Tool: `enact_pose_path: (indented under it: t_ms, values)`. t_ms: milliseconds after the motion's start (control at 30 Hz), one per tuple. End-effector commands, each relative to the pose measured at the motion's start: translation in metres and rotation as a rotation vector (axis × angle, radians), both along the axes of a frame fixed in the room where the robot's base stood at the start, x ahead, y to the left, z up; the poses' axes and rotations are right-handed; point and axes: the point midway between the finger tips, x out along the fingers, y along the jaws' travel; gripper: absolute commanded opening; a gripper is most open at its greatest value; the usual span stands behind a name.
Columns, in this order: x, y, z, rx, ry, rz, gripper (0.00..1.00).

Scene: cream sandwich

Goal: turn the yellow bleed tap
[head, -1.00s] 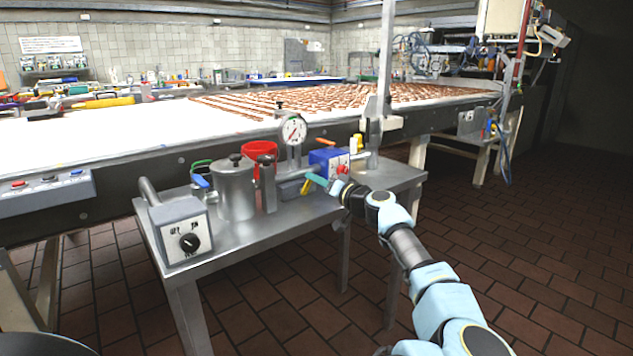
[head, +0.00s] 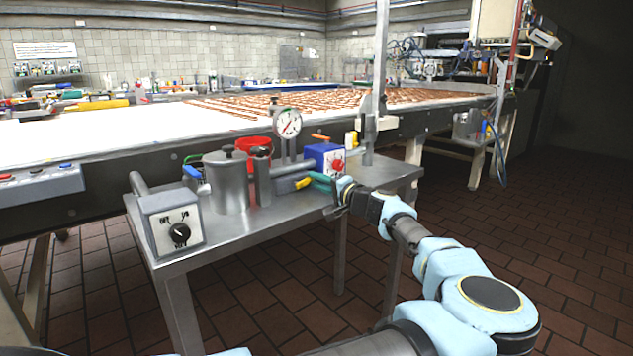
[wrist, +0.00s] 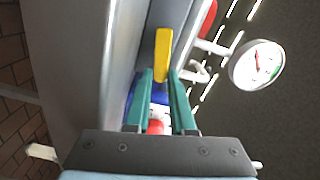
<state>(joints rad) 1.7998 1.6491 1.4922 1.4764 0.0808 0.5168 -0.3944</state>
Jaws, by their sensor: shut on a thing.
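The yellow bleed tap (head: 302,183) is a small lever on the metal pipework at the right part of the steel side table. It also shows in the wrist view (wrist: 162,48), standing out between the finger ends. My gripper (head: 313,181) has green fingers and comes at the tap from the right. In the wrist view my gripper (wrist: 160,76) is closed on the lever's near part, with one finger on each side. The lever's root is hidden from the head camera by the fingers and pipework.
A blue box with a red knob (head: 325,158) stands just behind the fingers. A pressure gauge (head: 288,123), a steel canister (head: 228,182) and a dial box (head: 172,222) share the steel table (head: 245,225). Brick floor (head: 560,230) is open to the right.

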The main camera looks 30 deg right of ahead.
Motion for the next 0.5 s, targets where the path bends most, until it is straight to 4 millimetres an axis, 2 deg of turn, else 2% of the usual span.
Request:
enact_pose_path:
  t_ms: [500]
  values:
    - [-0.0003,-0.0019,-0.0058,0.106,0.022,-0.003,0.0]
